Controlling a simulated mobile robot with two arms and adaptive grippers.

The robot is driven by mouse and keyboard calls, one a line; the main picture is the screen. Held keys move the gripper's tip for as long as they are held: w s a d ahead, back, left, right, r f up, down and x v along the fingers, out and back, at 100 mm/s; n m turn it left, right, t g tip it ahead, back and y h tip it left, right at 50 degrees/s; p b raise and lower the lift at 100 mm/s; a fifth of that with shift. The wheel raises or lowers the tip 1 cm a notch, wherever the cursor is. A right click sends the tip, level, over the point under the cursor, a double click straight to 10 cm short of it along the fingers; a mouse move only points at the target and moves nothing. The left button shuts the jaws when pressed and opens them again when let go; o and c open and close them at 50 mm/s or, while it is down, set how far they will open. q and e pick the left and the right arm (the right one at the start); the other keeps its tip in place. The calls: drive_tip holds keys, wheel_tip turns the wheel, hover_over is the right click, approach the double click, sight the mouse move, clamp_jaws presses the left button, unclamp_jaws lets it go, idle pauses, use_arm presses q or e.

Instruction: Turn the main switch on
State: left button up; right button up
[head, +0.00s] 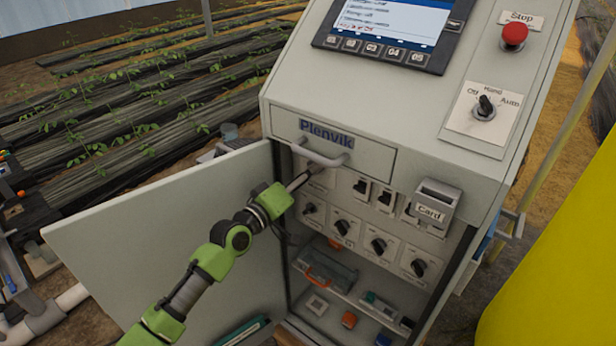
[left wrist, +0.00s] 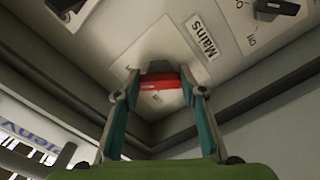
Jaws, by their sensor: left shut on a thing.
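The main switch (left wrist: 162,82) shows in the left wrist view as a red part on a pale plate, beside the label "Mains" (left wrist: 202,38). My left gripper (left wrist: 158,88) has its two fingers on either side of the red part and is shut on it. In the head view my left gripper (head: 314,172) reaches into the upper left of the open cabinet (head: 330,110), just below the drawer handle. There its fingers and the drawer hide the switch, and I cannot tell the switch's on or off position. My right gripper is not in view.
The cabinet door (head: 180,240) stands open to the left, beside my left arm. The drawer handle (head: 320,155) juts out close above the gripper. Black rotary knobs (head: 378,246) and breakers (head: 362,188) sit to the right. A grey card holder (head: 437,200) protrudes at the right.

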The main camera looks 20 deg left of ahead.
use_arm(q)
drive_tip(key=shift+m, duration=0.8)
drive_tip(key=o, duration=1.1)
drive_tip(key=v, duration=1.2)
